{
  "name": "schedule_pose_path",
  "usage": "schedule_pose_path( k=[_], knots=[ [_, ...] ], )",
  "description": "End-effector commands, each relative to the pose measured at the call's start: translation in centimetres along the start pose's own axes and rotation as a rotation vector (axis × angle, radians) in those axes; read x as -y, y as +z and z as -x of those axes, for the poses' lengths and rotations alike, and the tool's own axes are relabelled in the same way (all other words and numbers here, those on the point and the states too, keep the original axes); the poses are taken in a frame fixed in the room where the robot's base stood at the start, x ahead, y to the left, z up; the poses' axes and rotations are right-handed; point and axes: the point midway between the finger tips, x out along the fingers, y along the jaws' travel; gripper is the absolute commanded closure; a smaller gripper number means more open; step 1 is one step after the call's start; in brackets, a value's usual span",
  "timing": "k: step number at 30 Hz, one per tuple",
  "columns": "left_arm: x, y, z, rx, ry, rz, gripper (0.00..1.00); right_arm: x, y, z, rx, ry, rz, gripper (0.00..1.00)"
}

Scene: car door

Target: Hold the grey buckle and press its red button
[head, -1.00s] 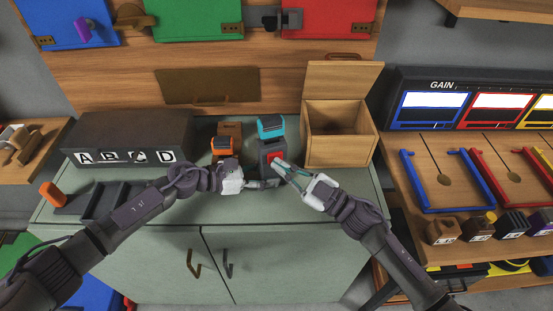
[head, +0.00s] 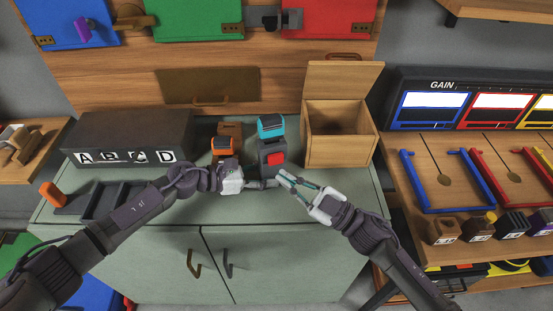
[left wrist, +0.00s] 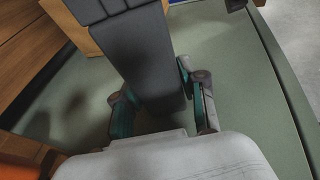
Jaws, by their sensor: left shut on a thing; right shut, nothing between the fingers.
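The grey buckle (head: 266,150) stands upright on the cabinet top, with its red button (head: 276,158) facing front and a teal piece (head: 271,126) at its top. My left gripper (head: 272,183) is shut on the buckle's lower part. In the left wrist view, the dark grey buckle (left wrist: 147,55) lies between the two fingers (left wrist: 160,95). My right gripper (head: 281,174) is shut and empty. Its tips are just below and to the right of the red button, seemingly apart from it. The button is fully visible.
An orange-topped buckle (head: 222,146) stands left of the grey one. An open wooden box (head: 340,150) is behind right. A dark lettered box (head: 130,130) and a dark tray (head: 100,203) are at left. The cabinet top (head: 330,180) is clear at front right.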

Motion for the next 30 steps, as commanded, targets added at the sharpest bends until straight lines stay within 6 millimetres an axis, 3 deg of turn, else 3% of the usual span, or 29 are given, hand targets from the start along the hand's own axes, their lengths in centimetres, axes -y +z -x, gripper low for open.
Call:
schedule_pose_path(
  k=[10,30],
  knots=[
    [0.1,-0.1,0.0,-0.001,-0.001,0.002,0.78,1.5,-1.6,2.2,0.001,0.000,0.001,1.00],
    [0.1,-0.1,0.0,-0.001,-0.002,0.002,0.78,1.6,-1.6,2.3,0.000,0.000,0.001,1.00]
  ],
)
